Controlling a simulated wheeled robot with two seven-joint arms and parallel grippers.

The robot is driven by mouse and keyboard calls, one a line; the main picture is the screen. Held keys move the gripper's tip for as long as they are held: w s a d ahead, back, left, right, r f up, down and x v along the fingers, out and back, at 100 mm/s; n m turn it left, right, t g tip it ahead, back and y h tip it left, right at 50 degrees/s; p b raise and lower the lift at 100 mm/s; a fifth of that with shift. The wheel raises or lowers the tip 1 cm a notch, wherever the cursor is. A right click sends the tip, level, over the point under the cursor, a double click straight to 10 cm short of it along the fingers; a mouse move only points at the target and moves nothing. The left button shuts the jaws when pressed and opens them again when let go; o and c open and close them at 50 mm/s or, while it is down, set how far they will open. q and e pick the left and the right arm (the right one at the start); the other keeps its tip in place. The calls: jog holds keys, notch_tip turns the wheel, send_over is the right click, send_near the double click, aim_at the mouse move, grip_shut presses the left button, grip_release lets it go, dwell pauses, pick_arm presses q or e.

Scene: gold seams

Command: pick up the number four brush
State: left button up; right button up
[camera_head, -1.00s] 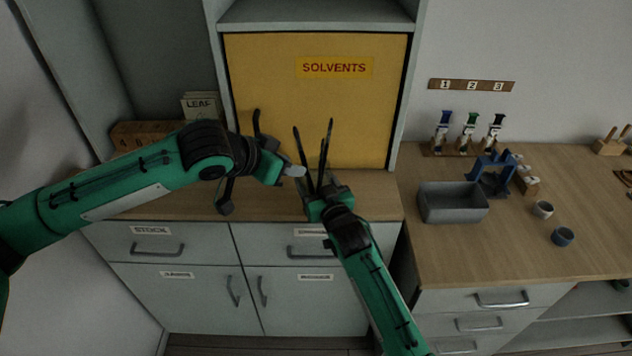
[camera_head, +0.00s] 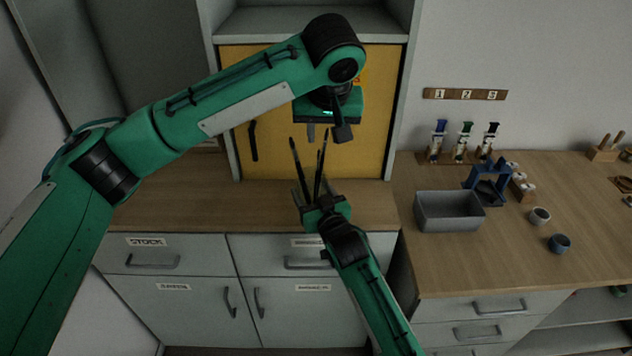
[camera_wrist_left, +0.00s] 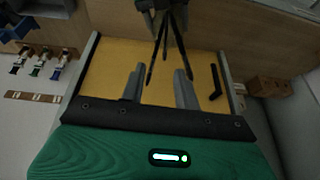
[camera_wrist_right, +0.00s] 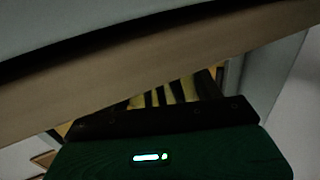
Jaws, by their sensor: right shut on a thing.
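The yellow door (camera_head: 280,158) stands behind both grippers, with a black handle (camera_head: 253,141) at its left. The counter (camera_head: 170,205) below is mostly clear. On the right bench are a grey bin (camera_head: 449,212), a blue stand (camera_head: 487,186) and two small cups (camera_head: 560,243).

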aim_at(318, 161)
pick_arm(q)
jog(key=x, duration=1)
jog(key=shift+s+a+f, duration=0.25)
jog(key=shift+a+f, duration=0.2)
jog(key=shift+f, duration=0.1)
jog(key=shift+w+f, duration=0.15)
jog(key=shift+f, duration=0.2)
jog(key=shift+c, duration=0.2)
grip_shut()
